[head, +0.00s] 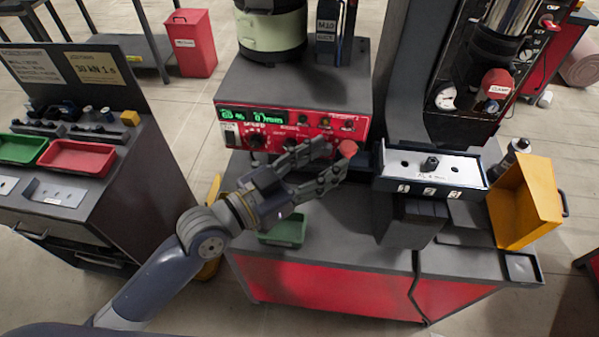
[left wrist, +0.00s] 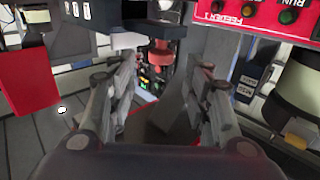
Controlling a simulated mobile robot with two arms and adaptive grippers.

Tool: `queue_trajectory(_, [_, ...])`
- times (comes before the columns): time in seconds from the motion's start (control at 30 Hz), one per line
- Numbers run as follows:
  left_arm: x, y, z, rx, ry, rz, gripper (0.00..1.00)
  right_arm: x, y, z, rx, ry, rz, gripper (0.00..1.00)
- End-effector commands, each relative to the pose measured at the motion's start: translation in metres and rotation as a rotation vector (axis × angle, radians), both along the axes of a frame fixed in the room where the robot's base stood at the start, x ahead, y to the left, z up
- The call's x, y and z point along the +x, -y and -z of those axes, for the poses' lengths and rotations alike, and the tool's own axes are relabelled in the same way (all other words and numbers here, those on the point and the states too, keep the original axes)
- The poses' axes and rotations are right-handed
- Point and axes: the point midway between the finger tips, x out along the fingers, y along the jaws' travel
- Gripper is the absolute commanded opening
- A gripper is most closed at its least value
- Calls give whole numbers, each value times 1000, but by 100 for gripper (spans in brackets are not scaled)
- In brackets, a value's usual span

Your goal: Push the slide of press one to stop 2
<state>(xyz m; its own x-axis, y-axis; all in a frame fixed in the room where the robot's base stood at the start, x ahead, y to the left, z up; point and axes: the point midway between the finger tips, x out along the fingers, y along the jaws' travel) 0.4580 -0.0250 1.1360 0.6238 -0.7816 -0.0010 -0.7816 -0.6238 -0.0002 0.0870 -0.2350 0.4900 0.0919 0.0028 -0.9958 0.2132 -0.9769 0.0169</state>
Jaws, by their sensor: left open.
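The press (head: 465,85) stands at the right in the head view. On its front is a pale slide plate (head: 388,168) with marks 1, 2 and 3 along its front edge. A dark peg stands on the plate, roughly behind mark 2. A round red knob (head: 347,148) is just left of the plate, in front of the feeder panel. My left gripper (head: 332,164) is open, its fingertips close to the red knob; I cannot tell whether they touch it. It also shows open in the left wrist view (left wrist: 168,90). My right gripper is not in view.
The red feeder control panel (head: 285,122) is behind my left gripper. A green tray (head: 285,232) is below it. An orange bin (head: 525,203) and a bottle (head: 508,157) stand right of the plate. A cart with trays (head: 75,157) is at the left.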

Motion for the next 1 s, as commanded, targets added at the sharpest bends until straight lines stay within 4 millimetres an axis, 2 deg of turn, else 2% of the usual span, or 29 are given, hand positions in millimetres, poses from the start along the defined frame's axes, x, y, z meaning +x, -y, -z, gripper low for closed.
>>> queue_trajectory(0.2, [-23, -27, 1, 4, -2, 2, 45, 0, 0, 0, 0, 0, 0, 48])
queue_trajectory(0.4, [-34, -41, 1, 2, -3, 1, 45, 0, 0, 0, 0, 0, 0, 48])
queue_trajectory(1.0, [-36, -44, 0, -1, -1, 1, 45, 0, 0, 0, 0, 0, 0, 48])
